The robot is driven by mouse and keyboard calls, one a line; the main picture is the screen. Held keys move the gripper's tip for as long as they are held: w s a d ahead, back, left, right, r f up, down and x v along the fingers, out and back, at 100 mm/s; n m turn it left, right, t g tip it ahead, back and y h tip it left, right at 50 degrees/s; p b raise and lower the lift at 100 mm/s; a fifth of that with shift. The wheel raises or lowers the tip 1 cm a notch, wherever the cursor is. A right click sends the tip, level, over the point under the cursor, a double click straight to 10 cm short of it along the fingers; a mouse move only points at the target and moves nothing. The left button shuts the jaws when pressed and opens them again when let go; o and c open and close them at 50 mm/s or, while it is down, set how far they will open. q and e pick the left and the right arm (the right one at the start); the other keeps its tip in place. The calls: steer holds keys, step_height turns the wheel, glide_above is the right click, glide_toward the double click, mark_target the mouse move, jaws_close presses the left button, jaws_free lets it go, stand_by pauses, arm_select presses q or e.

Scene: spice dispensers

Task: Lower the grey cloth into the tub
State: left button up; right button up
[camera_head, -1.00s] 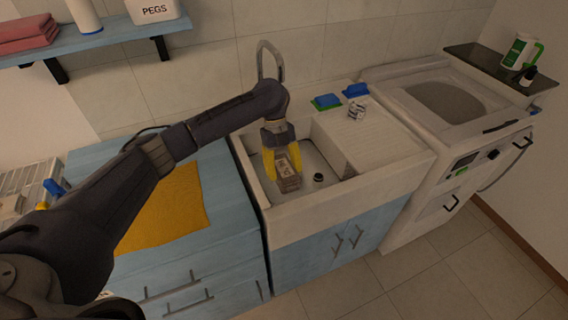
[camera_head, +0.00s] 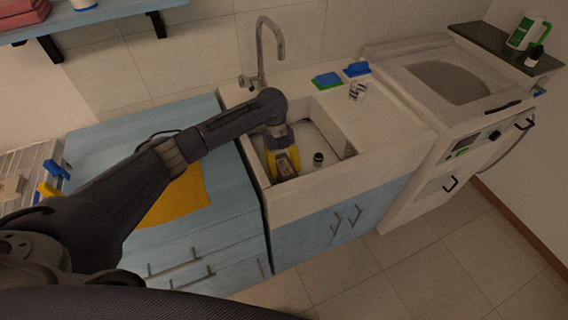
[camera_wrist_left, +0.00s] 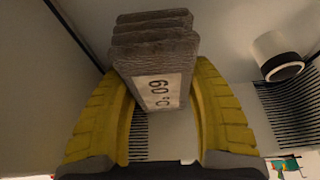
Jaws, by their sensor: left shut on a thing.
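The grey cloth (camera_wrist_left: 155,55) is a folded stack with a white label reading 60°C. My left gripper (camera_head: 283,160), with yellow fingers, is shut on it; the wrist view shows one finger on each side of the cloth. In the head view the cloth (camera_head: 285,166) is mostly covered by the fingers. The tub is the white sink basin (camera_head: 262,176) in the counter. The gripper and cloth are inside its outline, near its left side. I cannot tell whether the cloth touches the floor of the tub. My right gripper is not in view.
A small dark-topped cylinder (camera_head: 318,159) stands in the tub, right of the cloth. The tap (camera_head: 262,50) rises behind. Blue and green sponges (camera_head: 327,81) lie on the back ledge. A yellow cloth (camera_head: 182,200) lies on the left counter.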

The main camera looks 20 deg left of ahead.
arm_select(q)
steer(key=shift+f, duration=1.85)
steer(key=o, duration=1.4)
steer(key=v, duration=1.2)
steer(key=shift+s, duration=0.1)
steer(key=shift+d, duration=0.1)
